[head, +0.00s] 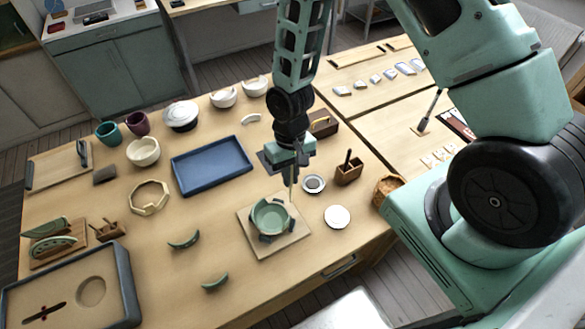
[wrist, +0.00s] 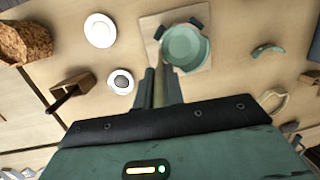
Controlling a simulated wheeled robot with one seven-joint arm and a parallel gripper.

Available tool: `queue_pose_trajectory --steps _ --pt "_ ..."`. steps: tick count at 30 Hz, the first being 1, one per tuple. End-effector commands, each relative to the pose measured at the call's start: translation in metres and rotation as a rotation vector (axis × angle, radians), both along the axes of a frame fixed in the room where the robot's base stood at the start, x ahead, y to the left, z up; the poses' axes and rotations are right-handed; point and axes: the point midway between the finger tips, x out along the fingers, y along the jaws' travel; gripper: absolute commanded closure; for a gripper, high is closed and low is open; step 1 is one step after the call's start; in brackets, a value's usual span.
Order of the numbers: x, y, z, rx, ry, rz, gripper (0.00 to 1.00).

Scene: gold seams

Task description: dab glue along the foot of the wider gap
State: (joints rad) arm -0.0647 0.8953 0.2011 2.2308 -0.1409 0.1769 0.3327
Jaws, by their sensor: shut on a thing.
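A green bowl (head: 271,217) with an uneven, broken rim stands on a square wooden board (head: 262,251), with dark blocks around it. The bowl also shows in the wrist view (wrist: 186,48). My gripper (head: 290,163) is shut on a thin pale stick (head: 291,186) that points down at the bowl's far right side. In the wrist view the stick (wrist: 159,88) stands between the fingers, and its tip is near the bowl's edge. I cannot tell whether it touches. Two loose green curved shards (head: 184,240) (head: 215,282) lie left of the board. Which gap is wider is unclear.
A small dark-centred dish (head: 314,184), a white disc (head: 338,216) and a wooden holder (head: 348,171) stand right of the board. A blue tray (head: 212,166) lies behind left. A dark-rimmed tray (head: 125,285) is at the front left. Table around the shards is clear.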

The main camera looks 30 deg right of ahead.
Motion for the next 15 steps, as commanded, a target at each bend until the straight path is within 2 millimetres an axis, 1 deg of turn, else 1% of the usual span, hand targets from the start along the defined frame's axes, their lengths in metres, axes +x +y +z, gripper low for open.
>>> queue_pose_trajectory --steps 2,7,15 --pt "-0.001 0.001 0.001 0.0 -0.001 0.0 1.0" --pt "-0.001 0.001 -0.004 0.0 -0.001 0.0 1.0" --pt "-0.001 0.001 -0.021 0.0 -0.001 0.0 1.0"
